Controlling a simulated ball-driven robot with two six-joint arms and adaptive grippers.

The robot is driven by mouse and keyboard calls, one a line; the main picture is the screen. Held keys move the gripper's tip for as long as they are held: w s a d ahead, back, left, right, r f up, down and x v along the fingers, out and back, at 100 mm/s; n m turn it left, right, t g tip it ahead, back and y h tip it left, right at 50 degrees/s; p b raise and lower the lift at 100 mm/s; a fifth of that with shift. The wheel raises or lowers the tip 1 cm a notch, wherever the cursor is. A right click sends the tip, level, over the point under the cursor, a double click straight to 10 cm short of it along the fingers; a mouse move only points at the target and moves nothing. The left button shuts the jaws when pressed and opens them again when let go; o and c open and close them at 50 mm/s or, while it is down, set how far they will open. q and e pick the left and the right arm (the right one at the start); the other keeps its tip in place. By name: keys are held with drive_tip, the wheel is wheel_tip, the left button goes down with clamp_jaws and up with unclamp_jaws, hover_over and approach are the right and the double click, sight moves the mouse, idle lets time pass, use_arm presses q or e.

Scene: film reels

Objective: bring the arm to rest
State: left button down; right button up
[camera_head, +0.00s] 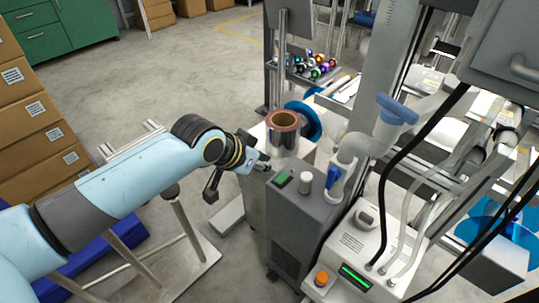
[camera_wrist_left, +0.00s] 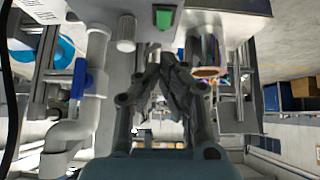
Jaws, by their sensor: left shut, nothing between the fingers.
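My left arm reaches in from the left in the head view. Its gripper (camera_head: 264,163) is beside the grey machine cabinet, close to the foot of a silver cylinder with a copper-brown rim (camera_head: 283,120). In the left wrist view the gripper's dark fingers (camera_wrist_left: 168,62) are together with nothing between them. The cylinder (camera_wrist_left: 206,50) stands just right of the fingers there; I cannot tell how small the gap is. My right gripper is not in view.
The cabinet top carries a green switch (camera_head: 282,179), a white knob (camera_head: 305,182) and a blue-handled valve (camera_head: 334,178). A blue reel (camera_head: 312,122) is behind the cylinder. Cardboard boxes (camera_head: 30,130) stand at the left. Open floor (camera_head: 190,75) lies beyond my arm.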

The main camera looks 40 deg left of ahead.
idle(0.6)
